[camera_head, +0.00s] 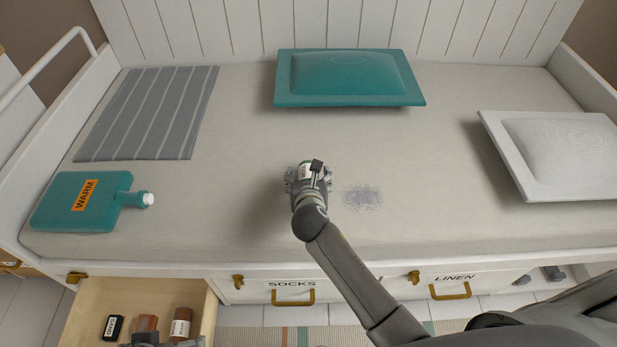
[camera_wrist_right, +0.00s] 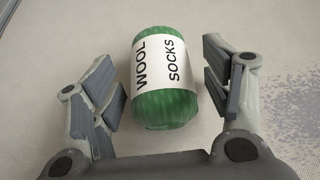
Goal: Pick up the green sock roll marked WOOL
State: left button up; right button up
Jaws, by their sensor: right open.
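The green sock roll (camera_wrist_right: 163,103) lies on the pale mattress, with a white label reading WOOL SOCKS. In the head view the sock roll (camera_head: 305,171) is mostly hidden by my right gripper (camera_head: 309,176). In the right wrist view my right gripper (camera_wrist_right: 168,100) is open, with one finger on each side of the roll. A gap shows between the roll and each finger. My left gripper (camera_head: 160,341) shows only in part at the bottom edge, over the open drawer, and its jaws cannot be made out.
A teal WARM bottle (camera_head: 78,203), a grey striped cloth (camera_head: 150,115), a teal cushion (camera_head: 345,76) and a white cushion (camera_head: 560,145) lie on the mattress (camera_head: 240,150). A grey speckled patch (camera_head: 362,197) is right of the gripper. An open drawer (camera_head: 90,300) holds several small items.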

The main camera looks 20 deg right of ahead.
jog(key=c, duration=1.1)
